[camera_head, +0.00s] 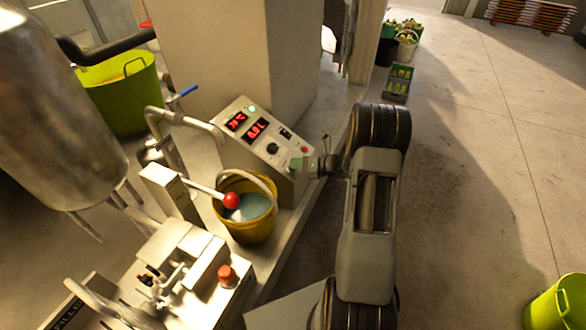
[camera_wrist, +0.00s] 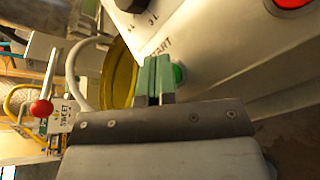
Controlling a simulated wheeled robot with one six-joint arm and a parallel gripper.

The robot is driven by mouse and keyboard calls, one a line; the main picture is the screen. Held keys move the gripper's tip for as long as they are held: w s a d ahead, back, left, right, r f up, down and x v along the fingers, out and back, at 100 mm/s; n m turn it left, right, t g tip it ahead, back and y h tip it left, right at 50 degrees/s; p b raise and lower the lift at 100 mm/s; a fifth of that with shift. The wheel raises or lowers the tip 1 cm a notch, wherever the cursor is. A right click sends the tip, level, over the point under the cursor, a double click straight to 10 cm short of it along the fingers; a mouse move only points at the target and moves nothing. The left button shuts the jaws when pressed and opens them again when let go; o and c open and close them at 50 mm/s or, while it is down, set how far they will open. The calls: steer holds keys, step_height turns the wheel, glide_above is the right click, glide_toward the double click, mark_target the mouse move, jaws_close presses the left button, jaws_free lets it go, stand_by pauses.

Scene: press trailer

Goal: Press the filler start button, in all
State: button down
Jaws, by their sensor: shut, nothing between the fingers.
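The filler control box (camera_head: 250,130) is a pale sloped panel with two red number displays, a black knob and small buttons. The green start button (camera_wrist: 179,73) shows in the wrist view beside the letters START, partly covered by my fingers. My gripper (camera_wrist: 156,60) has its green fingers together and empty. Its tips are at the panel face, right by the green button; I cannot tell whether they touch it.
A red button (camera_head: 304,149) sits on the panel near my gripper; a large red one shows in the wrist view (camera_wrist: 290,3). A yellow bucket (camera_head: 244,231) of pale liquid and a red-knobbed lever (camera_head: 231,200) stand left of it. Open floor (camera_head: 470,180) lies right.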

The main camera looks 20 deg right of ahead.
steer(key=shift+r, duration=0.1)
steer(key=shift+s+d+r+p, duration=0.25)
steer(key=shift+s+r+p, duration=0.05)
steer(key=shift+r+p, duration=0.35)
stand_by(0.3)
steer(key=r+p, duration=0.1)
steer(key=s+d+r+p, duration=0.1)
steer(key=r, duration=0.1)
steer(key=r+p, duration=0.1)
steer(key=p, duration=0.1)
steer(key=shift+s+d+r, duration=0.15)
steer(key=shift+s+d, duration=0.15)
steer(key=shift+s, duration=0.05)
stand_by(0.7)
